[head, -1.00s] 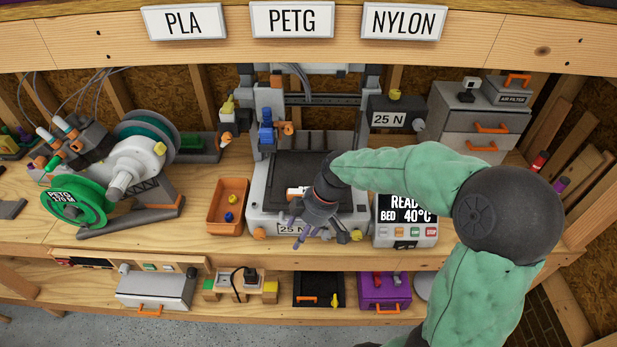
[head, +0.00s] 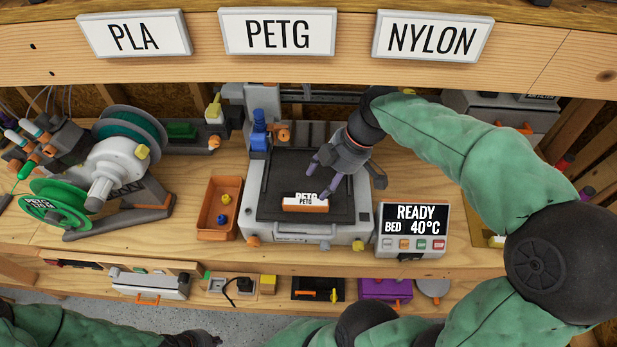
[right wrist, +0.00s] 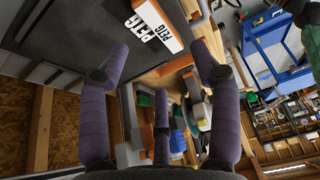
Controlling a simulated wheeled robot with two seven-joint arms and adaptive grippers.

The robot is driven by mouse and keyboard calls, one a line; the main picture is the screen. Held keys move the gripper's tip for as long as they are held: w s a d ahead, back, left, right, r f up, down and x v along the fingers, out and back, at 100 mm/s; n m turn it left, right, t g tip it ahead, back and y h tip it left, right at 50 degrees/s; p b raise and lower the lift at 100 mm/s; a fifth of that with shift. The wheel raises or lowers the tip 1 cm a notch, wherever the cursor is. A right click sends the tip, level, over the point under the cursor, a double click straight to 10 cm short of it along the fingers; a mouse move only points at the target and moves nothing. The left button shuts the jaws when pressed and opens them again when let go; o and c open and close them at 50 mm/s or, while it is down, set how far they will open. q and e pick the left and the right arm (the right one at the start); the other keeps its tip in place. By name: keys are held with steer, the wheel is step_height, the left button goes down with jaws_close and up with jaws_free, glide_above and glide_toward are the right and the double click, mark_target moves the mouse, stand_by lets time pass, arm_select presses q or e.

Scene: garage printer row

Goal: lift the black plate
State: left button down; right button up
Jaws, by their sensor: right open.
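The black plate (head: 277,178) lies flat on the bed of the white printer (head: 252,222) in the head view. A white and orange PETG block (head: 305,204) rests on its front part. My right gripper (head: 322,180) is open and empty, over the plate's right side behind the block; I cannot tell whether it touches. In the right wrist view, the plate (right wrist: 80,35) and the block (right wrist: 153,27) show beyond the spread purple fingers (right wrist: 160,65). My left gripper (head: 197,340) is dark and partly cut off at the bottom edge; its jaws are unclear.
An orange bin (head: 219,208) with small parts stands left of the printer. A display box (head: 413,229) reading READY stands at its right. A blue clip-like part (head: 259,138) rises behind the plate. A spool machine (head: 115,170) fills the left bench.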

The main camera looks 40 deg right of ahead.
mark_target(306, 199)
steer(key=x, duration=0.4)
steer(key=shift+s+a+r+b, duration=0.1)
steer(key=shift+s+a+b, duration=0.1)
steer(key=shift+b, duration=0.15)
steer(key=shift+w+f, duration=0.25)
steer(key=shift+f, duration=0.2)
steer(key=x, duration=0.1)
steer(key=b+x, duration=0.1)
steer(key=x, duration=0.3)
steer(key=shift+w+d, duration=0.1)
steer(key=shift+w, duration=0.2)
steer(key=shift+r, duration=0.1)
jaws_close()
